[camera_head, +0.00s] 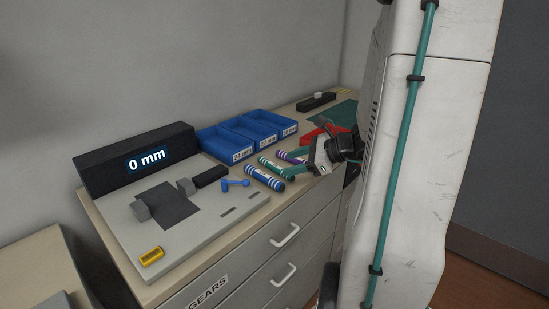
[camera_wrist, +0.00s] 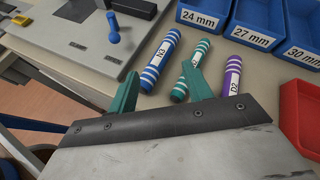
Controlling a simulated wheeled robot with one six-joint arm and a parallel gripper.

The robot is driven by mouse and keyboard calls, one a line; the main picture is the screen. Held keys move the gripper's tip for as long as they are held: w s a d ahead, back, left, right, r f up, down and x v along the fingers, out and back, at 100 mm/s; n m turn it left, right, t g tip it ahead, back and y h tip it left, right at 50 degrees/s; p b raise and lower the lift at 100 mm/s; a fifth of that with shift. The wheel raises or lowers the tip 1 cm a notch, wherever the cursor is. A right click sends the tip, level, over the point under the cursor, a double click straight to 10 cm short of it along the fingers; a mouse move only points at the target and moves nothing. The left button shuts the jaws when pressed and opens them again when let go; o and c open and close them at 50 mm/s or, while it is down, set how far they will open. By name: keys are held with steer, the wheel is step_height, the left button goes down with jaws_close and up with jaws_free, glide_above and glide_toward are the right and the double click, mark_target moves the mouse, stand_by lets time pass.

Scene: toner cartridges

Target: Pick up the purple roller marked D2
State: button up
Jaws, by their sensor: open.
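The purple roller with white bands (camera_wrist: 233,72) lies on the bench top at the right of the roller row, its D2 label facing up. In the head view it shows as a short purple piece (camera_head: 286,155), partly hidden by my gripper. My gripper (camera_wrist: 162,88) is open and empty, its teal fingers spread. In the wrist view the purple roller is to the right of both fingers, not between them. The right finger overlaps the teal-banded roller (camera_wrist: 202,49); the blue-banded roller marked N3 (camera_wrist: 164,49) appears between the fingers. My gripper also shows in the head view (camera_head: 298,164).
Blue bins labelled 24 mm (camera_wrist: 255,40), 27 mm and 30 mm stand behind the rollers. A red bin (camera_wrist: 292,105) is close on the right. A grey measuring board (camera_head: 215,215) with a blue-handled part (camera_head: 235,183) is at the left. The bench front edge is near.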

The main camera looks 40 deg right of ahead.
mark_target(296, 160)
steer(key=s+d+f+m+t+h, duration=0.2)
steer(key=s+d+f+m+h, duration=0.15)
steer(key=d+m, duration=0.55)
steer(key=w+f, duration=0.1)
steer(key=w, duration=0.1)
steer(key=w+d+f+n, duration=0.1)
steer(key=w, duration=0.2)
steer(key=w+f+n, duration=0.1)
steer(key=w, duration=0.1)
steer(key=shift+w+d+f+h, duration=0.15)
steer(key=shift+w+d+h, duration=0.05)
steer(key=shift+d+h, duration=0.15)
jaws_close()
